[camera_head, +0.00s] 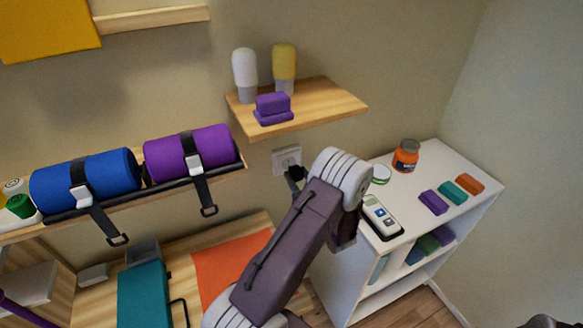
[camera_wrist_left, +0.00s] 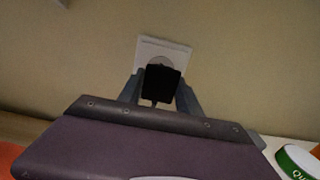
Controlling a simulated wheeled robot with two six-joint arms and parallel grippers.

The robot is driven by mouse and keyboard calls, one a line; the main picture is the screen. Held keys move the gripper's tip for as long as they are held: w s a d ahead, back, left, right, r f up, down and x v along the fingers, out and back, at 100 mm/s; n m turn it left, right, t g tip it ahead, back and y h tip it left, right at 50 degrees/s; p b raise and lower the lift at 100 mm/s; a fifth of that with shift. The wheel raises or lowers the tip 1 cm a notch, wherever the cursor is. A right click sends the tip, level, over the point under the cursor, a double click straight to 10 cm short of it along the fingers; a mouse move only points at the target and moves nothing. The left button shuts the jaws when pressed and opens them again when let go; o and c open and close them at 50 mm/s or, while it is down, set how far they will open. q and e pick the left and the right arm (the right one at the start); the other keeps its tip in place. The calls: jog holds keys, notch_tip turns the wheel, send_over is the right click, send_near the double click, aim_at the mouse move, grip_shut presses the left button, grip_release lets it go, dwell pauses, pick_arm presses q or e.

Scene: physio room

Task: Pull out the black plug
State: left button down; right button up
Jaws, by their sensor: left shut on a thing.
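The wall socket (camera_head: 287,158) is a pale square plate below the small wooden shelf; it also shows in the left wrist view (camera_wrist_left: 176,51). My left gripper (camera_head: 294,177) is just in front of the socket's lower part. In the left wrist view its two grey fingers (camera_wrist_left: 160,90) are on either side of the black plug (camera_wrist_left: 162,82), shut on it. The plug covers the lower part of the socket face in that view. I cannot tell whether its pins are in the socket.
The small wooden shelf (camera_head: 335,103) with bottles and purple blocks juts out just above. A white cabinet (camera_head: 447,165) stands right, holding an orange jar (camera_head: 405,156), a handheld device (camera_head: 381,217) and coloured blocks. A rack with blue (camera_head: 100,180) and purple (camera_head: 215,146) rolls is left.

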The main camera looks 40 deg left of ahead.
pick_arm(q)
jog(key=shift+v, duration=1.4)
jog(key=shift+r, duration=0.1)
